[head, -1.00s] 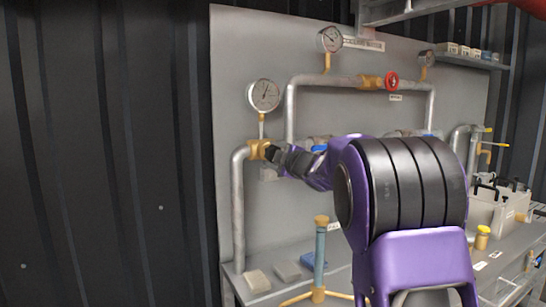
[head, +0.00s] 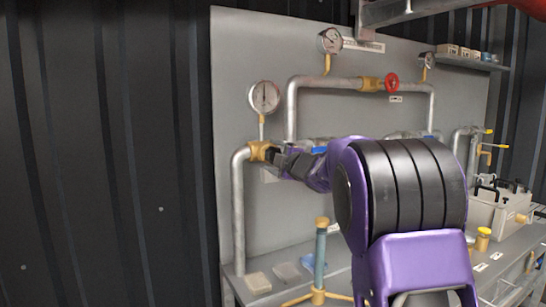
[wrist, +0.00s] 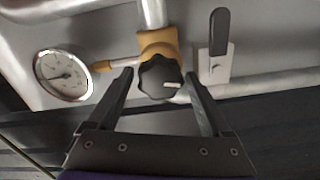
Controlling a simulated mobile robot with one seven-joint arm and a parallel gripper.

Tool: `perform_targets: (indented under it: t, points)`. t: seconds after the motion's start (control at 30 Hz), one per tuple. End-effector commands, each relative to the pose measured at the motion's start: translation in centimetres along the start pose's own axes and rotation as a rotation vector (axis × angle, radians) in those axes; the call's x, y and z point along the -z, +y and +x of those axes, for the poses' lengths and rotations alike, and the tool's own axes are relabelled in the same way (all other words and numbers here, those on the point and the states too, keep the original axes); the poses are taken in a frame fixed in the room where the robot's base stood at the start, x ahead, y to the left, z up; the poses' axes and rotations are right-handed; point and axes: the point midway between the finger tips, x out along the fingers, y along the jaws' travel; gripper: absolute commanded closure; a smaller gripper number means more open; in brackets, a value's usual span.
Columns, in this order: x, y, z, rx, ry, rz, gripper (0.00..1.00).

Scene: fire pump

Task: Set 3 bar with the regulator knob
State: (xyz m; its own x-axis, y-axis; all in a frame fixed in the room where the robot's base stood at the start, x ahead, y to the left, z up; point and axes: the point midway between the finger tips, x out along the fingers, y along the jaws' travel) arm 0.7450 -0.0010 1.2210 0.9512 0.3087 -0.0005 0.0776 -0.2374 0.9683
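The black lobed regulator knob (wrist: 158,78) sits on a brass regulator body (wrist: 160,44) and has a white mark on its face. My gripper (wrist: 160,78) has a finger on each side of the knob, with visible gaps, so it is open around it. In the head view my gripper (head: 277,157) is at the brass fitting (head: 258,150), and the knob is hard to make out there. A round white pressure gauge (head: 265,97) stands above the fitting; its needle looks near upright. The gauge also shows in the wrist view (wrist: 64,74), its figures too small to read.
A black-handled lever on a pale plate (wrist: 216,55) is close to the right finger. Pipes run up the grey panel (head: 235,70), with a red handwheel (head: 391,82) higher up.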

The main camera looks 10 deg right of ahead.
Motion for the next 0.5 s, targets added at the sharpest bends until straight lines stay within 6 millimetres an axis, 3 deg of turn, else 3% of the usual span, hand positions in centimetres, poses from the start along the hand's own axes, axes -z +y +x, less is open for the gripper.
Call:
perform_targets:
  t: [0.5]
  points:
    - [0.00, -0.12, 0.02, 0.002, 0.000, 0.017, 0.07]
